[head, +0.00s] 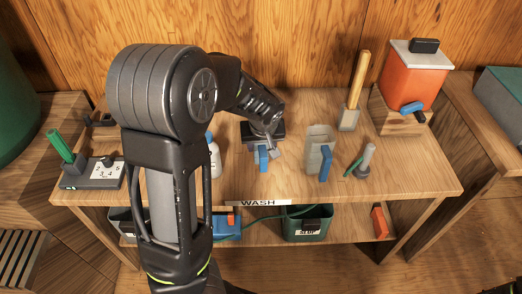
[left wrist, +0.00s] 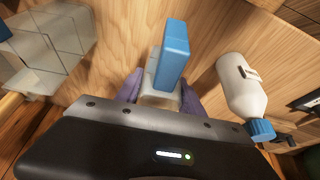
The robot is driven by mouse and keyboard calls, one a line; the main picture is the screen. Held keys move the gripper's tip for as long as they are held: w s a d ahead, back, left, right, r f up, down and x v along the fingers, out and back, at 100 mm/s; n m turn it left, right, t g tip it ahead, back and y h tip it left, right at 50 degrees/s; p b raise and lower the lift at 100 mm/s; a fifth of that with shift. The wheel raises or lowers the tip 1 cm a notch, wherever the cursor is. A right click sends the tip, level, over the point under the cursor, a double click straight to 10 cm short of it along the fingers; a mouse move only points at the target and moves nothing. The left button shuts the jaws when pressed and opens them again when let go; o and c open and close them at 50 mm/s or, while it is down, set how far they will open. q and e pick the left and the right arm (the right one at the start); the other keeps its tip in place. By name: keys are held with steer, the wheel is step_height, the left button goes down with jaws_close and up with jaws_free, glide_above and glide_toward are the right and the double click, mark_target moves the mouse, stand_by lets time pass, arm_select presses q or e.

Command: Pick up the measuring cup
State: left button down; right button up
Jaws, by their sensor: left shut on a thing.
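The measuring cup, a small clear vessel with an upright blue handle (head: 262,158), is at the middle of the bench. In the left wrist view its blue handle (left wrist: 172,55) stands up in front of the jaws. My left gripper (head: 266,140) is shut on the cup; its purple fingers (left wrist: 160,92) lie on both sides of the pale body. The jaws hide much of the cup, and I cannot tell whether it touches the bench. My right gripper is not in view.
A larger clear jug with a blue handle (head: 319,140) stands right of the cup. A white bottle with a blue cap (left wrist: 242,88) is close on the other side. A wooden-handled tool (head: 355,90) and an orange container (head: 414,78) stand at right. Green bins (head: 307,224) sit below.

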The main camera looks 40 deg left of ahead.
arm_select(q)
steer(key=shift+r, duration=2.15)
